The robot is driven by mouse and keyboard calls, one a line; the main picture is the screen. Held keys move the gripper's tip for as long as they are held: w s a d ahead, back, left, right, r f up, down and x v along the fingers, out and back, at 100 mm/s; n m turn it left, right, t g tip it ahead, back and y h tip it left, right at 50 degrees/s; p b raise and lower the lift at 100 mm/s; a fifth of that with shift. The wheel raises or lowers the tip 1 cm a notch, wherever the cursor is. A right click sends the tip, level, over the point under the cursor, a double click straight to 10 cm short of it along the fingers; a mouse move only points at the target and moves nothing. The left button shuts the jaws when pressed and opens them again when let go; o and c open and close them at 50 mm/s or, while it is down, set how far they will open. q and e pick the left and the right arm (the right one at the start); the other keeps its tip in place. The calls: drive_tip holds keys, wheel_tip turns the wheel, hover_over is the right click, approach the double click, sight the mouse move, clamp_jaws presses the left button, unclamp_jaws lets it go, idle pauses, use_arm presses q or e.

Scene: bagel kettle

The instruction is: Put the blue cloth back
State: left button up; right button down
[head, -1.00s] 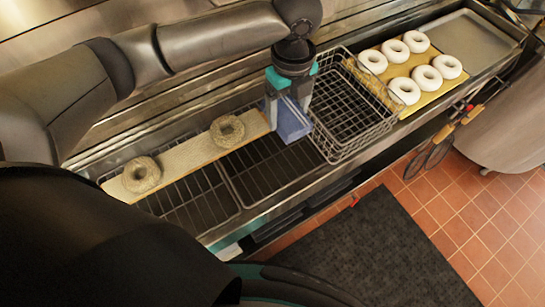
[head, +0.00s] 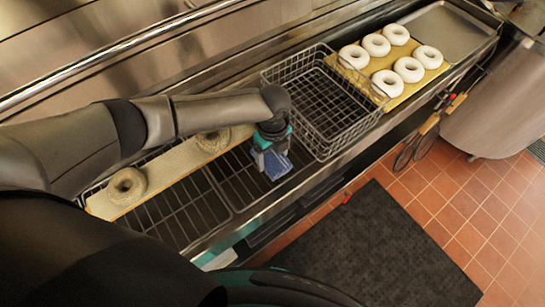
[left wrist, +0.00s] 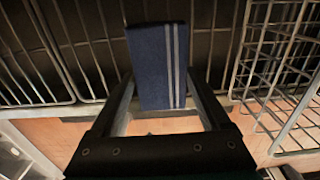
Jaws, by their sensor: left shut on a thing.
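The blue cloth (head: 278,166) is a small folded piece, and the left wrist view shows it as dark blue with pale stripes (left wrist: 157,68). My left gripper (head: 272,158) is shut on it; in the left wrist view a finger lies on each side of the cloth (left wrist: 160,100). The gripper points down over the dark rack (head: 240,172), just left of the wire basket (head: 325,105). I cannot tell whether the cloth touches the rack. My right gripper is not in view.
A long pale board (head: 172,165) with two seeded bagels lies on the rack at left. A yellow board (head: 398,98) with several white rings and an empty metal tray (head: 445,38) are at the right. A dark mat (head: 375,250) lies on the tiled floor.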

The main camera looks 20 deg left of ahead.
sight(273, 157)
use_arm(q)
drive_tip(key=shift+f, duration=0.65)
drive_tip(key=shift+f, duration=0.2)
drive_tip(key=o, duration=1.2)
drive_tip(key=shift+r, duration=0.1)
drive_tip(key=shift+o, duration=0.2)
drive_tip(key=shift+r, duration=0.2)
wheel_tip(273, 157, up, 12)
drive_tip(key=shift+p, duration=0.35)
